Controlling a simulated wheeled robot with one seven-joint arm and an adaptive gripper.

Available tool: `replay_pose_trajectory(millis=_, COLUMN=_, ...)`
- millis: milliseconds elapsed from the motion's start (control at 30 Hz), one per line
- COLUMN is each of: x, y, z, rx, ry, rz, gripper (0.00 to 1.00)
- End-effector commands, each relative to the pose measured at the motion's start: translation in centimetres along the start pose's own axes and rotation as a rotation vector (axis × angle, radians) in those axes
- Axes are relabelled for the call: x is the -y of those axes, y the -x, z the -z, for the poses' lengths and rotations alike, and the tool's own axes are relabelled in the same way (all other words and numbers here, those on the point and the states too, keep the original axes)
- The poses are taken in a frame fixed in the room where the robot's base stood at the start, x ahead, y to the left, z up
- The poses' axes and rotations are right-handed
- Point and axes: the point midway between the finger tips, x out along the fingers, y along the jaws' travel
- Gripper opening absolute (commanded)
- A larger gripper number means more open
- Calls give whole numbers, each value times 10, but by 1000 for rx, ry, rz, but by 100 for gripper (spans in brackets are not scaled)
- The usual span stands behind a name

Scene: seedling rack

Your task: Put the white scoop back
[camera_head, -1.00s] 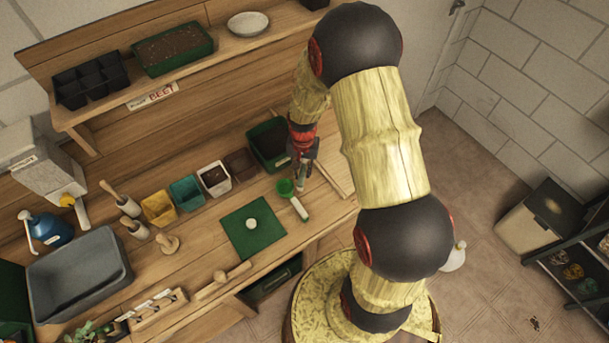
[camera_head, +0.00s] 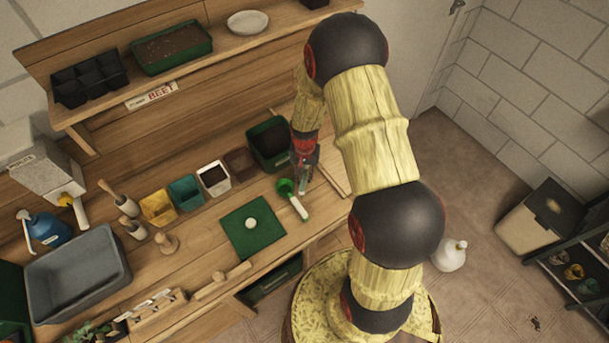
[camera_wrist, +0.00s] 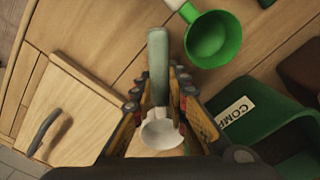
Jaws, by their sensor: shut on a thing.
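The white scoop shows in the wrist view with a white bowl (camera_wrist: 160,134) and a grey-green handle (camera_wrist: 158,62). My gripper (camera_wrist: 160,92) is shut on it, with a finger on each side. In the head view my gripper (camera_head: 304,166) is over the right end of the bench, just right of a green scoop (camera_head: 285,186). That green scoop lies on the bench with its pale handle toward the front, and its cup also shows in the wrist view (camera_wrist: 212,40). I cannot tell how high the white scoop is held.
A green compost bin (camera_head: 284,133) stands behind my gripper, and a row of small pots, including a white one (camera_head: 214,179), runs left of it. A green mat (camera_head: 240,246) with a white round thing lies in front.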

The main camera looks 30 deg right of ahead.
Motion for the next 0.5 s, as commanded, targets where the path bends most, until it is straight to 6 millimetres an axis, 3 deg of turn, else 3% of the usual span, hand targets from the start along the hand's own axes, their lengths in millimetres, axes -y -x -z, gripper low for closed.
replay_pose_trajectory(millis=33, x=0, y=-2, z=0, rx=0, ry=0, rz=0, gripper=0)
replay_pose_trajectory(millis=67, x=0, y=-2, z=0, rx=0, ry=0, rz=0, gripper=16)
replay_pose_trajectory(millis=100, x=0, y=-2, z=0, rx=0, ry=0, rz=0, gripper=18)
replay_pose_trajectory(millis=367, x=0, y=-1, z=0, rx=0, ry=0, rz=0, gripper=33)
replay_pose_trajectory(millis=500, x=0, y=-1, z=0, rx=0, ry=0, rz=0, gripper=34)
